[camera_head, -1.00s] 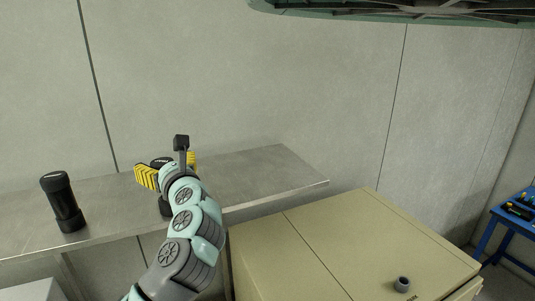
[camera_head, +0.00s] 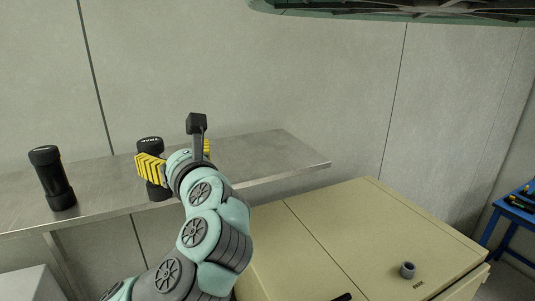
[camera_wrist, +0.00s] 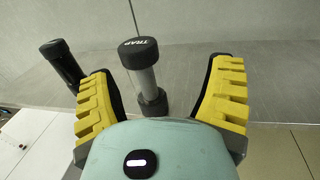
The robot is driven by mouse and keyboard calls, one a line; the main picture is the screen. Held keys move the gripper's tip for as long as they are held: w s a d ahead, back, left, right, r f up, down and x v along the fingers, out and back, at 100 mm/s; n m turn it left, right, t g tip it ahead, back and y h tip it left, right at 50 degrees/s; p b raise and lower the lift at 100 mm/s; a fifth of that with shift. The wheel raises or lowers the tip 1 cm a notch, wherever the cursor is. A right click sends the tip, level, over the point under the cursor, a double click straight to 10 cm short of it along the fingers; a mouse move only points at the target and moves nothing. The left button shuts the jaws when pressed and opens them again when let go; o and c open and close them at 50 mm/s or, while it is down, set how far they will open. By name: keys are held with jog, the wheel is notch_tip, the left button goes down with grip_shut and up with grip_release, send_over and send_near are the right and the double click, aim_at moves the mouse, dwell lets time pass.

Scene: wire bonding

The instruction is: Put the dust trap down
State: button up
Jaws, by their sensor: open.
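The dust trap (camera_head: 152,182), a cylinder with black ends, stands upright on the metal shelf (camera_head: 270,156). In the wrist view it shows its black cap (camera_wrist: 138,50) marked TRAP and a grey middle (camera_wrist: 146,80). My gripper (camera_wrist: 163,90) is open, with yellow ribbed fingers spread wide on either side of the trap, which stands beyond them, apart from both. In the head view my gripper (camera_head: 180,158) partly hides the trap.
A second black cylinder (camera_head: 52,178) stands on the shelf to the left; it also shows in the wrist view (camera_wrist: 62,62). A beige cabinet (camera_head: 340,235) with a small grey ring (camera_head: 407,269) is at the right. The right part of the shelf is clear.

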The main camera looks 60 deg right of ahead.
jog(key=p+v, duration=0.2)
jog(key=v, duration=0.1)
jog(key=shift+p, duration=0.3)
dwell(0.4)
